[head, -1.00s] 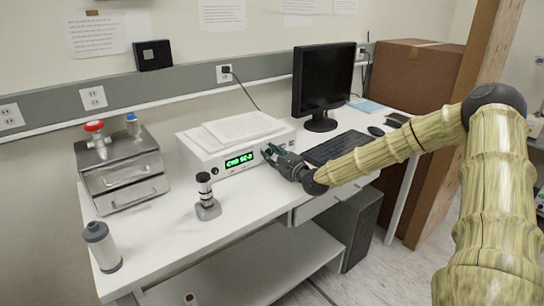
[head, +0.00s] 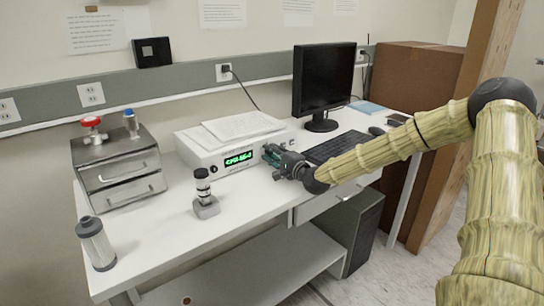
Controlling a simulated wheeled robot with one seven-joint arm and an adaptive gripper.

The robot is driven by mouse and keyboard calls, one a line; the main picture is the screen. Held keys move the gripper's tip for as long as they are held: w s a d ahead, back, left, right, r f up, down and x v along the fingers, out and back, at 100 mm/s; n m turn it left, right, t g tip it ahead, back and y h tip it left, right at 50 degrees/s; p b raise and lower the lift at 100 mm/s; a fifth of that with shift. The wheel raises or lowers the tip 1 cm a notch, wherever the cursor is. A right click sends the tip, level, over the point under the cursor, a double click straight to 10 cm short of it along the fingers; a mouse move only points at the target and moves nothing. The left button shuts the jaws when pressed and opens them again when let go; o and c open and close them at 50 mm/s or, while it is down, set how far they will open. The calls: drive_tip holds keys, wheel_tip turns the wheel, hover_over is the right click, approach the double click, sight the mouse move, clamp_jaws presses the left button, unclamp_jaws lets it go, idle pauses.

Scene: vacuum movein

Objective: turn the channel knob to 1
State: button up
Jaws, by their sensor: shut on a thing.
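A white box-shaped instrument (head: 213,163) stands on the bench, with a green lit display (head: 238,158) on its front. The display text is too small to read surely. A small dark knob shows left of the display. My gripper (head: 268,154) is at the right end of the instrument's front, shut on a knob there. The gripper hides that knob, so its pointer and marks cannot be seen.
Papers (head: 240,127) lie on the instrument. A monitor (head: 323,82) and keyboard (head: 338,147) are to the right. A small stand with a dark-capped cylinder (head: 205,194), a metal drawer unit (head: 118,168) and a grey-capped bottle (head: 96,244) are to the left. Bench space in front is clear.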

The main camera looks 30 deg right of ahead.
drive_tip(key=shift+f+n, duration=0.1)
drive_tip(key=shift+n, duration=1.1)
drive_tip(key=o, duration=1.1)
drive_tip(key=shift+c, duration=0.2)
drive_tip(key=shift+s, duration=0.1)
drive_tip(key=shift+s+d, duration=0.15)
drive_tip(key=shift+s, duration=1.3)
drive_tip(key=shift+s+d, duration=0.2)
drive_tip(key=shift+s, duration=2.05)
drive_tip(key=shift+s+d, duration=0.15)
drive_tip(key=shift+s, duration=2.05)
